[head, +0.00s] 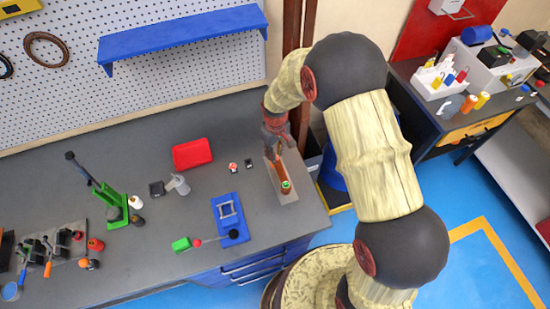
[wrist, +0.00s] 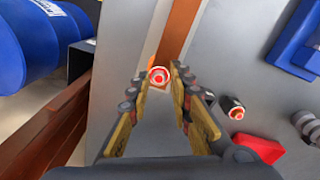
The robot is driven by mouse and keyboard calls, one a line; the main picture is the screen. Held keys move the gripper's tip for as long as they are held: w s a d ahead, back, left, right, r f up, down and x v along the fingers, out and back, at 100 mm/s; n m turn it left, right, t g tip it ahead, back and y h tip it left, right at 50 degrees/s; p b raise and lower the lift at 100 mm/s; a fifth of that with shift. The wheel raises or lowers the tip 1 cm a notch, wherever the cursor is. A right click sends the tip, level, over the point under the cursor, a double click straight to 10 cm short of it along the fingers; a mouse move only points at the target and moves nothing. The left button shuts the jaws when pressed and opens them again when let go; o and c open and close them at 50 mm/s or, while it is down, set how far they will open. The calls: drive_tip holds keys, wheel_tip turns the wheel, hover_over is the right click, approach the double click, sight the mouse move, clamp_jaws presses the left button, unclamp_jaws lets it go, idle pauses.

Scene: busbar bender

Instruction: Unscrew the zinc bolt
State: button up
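My gripper (head: 277,152) is over the far part of a grey plate (head: 291,197) at the bench's right end. A copper-coloured bar (head: 281,173) runs along this plate, and a round green-and-red piece (head: 286,187) sits near its front end. In the wrist view my gripper (wrist: 160,84) is open, its two yellowish fingers apart. A small round head with red and white rings (wrist: 158,75) shows between the fingertips, beside the bar (wrist: 182,30). It may be the zinc bolt; its finish is unclear. I cannot tell whether the fingers touch it.
A red tray (head: 192,154), two small parts (head: 240,165) and a blue fixture (head: 230,219) stand left of the plate. A green lever press (head: 112,202) and hand tools are further left. Blue drums (wrist: 40,40) are close beside the bench edge. The bench's middle front has free room.

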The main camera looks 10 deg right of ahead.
drive_tip(key=shift+m, duration=0.5)
idle(0.3)
drive_tip(key=c, duration=0.3)
clamp_jaws()
